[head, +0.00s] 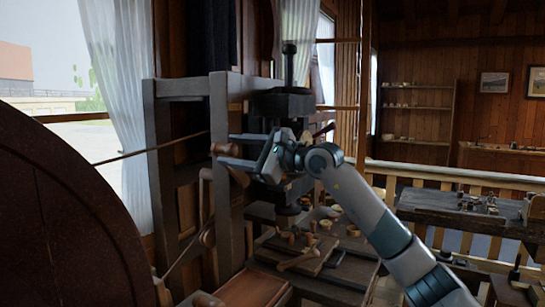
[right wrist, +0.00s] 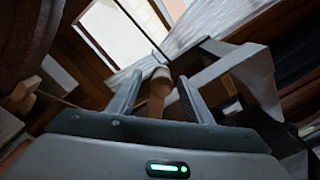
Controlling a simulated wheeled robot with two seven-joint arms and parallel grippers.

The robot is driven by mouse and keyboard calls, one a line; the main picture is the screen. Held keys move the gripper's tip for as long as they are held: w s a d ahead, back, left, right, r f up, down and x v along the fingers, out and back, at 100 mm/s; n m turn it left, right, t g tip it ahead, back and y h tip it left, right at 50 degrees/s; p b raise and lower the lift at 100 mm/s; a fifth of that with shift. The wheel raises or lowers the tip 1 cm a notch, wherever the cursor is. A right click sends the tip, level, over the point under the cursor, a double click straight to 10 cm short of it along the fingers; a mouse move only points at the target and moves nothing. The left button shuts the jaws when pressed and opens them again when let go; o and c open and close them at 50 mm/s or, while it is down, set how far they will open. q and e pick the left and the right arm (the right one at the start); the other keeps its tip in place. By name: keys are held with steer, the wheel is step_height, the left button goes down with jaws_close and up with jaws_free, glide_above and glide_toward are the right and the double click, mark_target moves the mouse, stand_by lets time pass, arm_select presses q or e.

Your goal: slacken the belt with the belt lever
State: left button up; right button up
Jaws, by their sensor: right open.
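The belt lever (head: 222,148) has a light-brown turned wooden handle, beside the dark wooden frame in the head view. In the right wrist view the handle (right wrist: 158,88) stands between my two fingers, with gaps showing on both sides. My right gripper (head: 228,149) is open around the handle, coming from the right; its fingers also show in the right wrist view (right wrist: 156,95). The thin belt (head: 150,150) runs from the big brown wheel (head: 60,215) towards the frame. Part of the lever is hidden by the fingers and the frame. My left gripper is out of view.
The dark frame posts (head: 220,175) stand close to my right gripper. A workbench (head: 335,268) with several small wooden pieces lies below my right arm. A railing (head: 430,178) and another bench (head: 455,212) stand at the right.

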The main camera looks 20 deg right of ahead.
steer(key=b+v, duration=0.1)
steer(key=v, duration=0.2)
steer(key=shift+d+f, duration=0.1)
steer(key=shift+f, duration=0.1)
arm_select(q)
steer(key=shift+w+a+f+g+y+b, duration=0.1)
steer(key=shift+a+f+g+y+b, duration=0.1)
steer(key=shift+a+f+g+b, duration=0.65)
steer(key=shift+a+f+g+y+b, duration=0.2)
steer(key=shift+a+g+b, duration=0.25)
steer(key=shift+b, duration=0.8)
arm_select(e)
steer(key=v, duration=1.3)
steer(key=shift+s, duration=0.35)
steer(key=shift+d, duration=0.1)
